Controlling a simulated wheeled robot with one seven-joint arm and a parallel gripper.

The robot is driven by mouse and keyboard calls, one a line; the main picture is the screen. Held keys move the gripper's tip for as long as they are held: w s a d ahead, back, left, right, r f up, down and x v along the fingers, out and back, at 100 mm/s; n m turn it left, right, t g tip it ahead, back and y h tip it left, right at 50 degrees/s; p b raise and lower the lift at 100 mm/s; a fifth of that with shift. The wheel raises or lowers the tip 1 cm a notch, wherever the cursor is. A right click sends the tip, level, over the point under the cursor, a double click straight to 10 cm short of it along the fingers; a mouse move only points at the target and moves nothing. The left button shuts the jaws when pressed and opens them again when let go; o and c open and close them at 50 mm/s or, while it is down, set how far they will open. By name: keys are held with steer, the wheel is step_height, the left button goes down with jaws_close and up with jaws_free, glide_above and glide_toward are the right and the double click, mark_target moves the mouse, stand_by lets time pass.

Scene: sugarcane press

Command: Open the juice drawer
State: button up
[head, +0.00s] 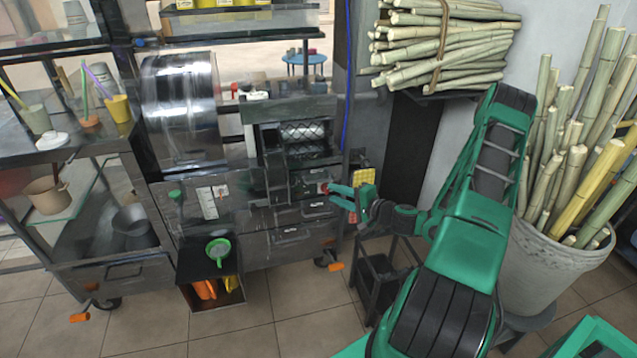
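The press cart has several dark grey drawers with bar handles, and no label shows which one is the juice drawer. A small drawer (318,209) sits at the right below the press opening, and a wider drawer (292,236) lies under it. Another drawer (125,271) is at the lower left. All look closed. My gripper (329,194) is teal, points left and has its two fingers apart. It appears in front of the right side of the cart, near the small drawer's handle. I cannot tell whether it touches the handle. Nothing shows between the fingers.
A green strainer (218,248) stands on a low box in front of the cart. A dark stool (378,280) stands beside the cart's right end. A bucket of cane (548,275) is at the right, and bundled cane (440,45) lies above.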

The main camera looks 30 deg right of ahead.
steer(key=w+d+f+m+h, duration=0.1)
steer(key=w+f+m, duration=0.1)
steer(key=w, duration=0.9)
steer(key=shift+d+f+t, duration=0.15)
steer(key=shift+f+t, duration=0.15)
steer(key=shift+f, duration=0.25)
steer(key=shift+c, duration=0.3)
jaws_close()
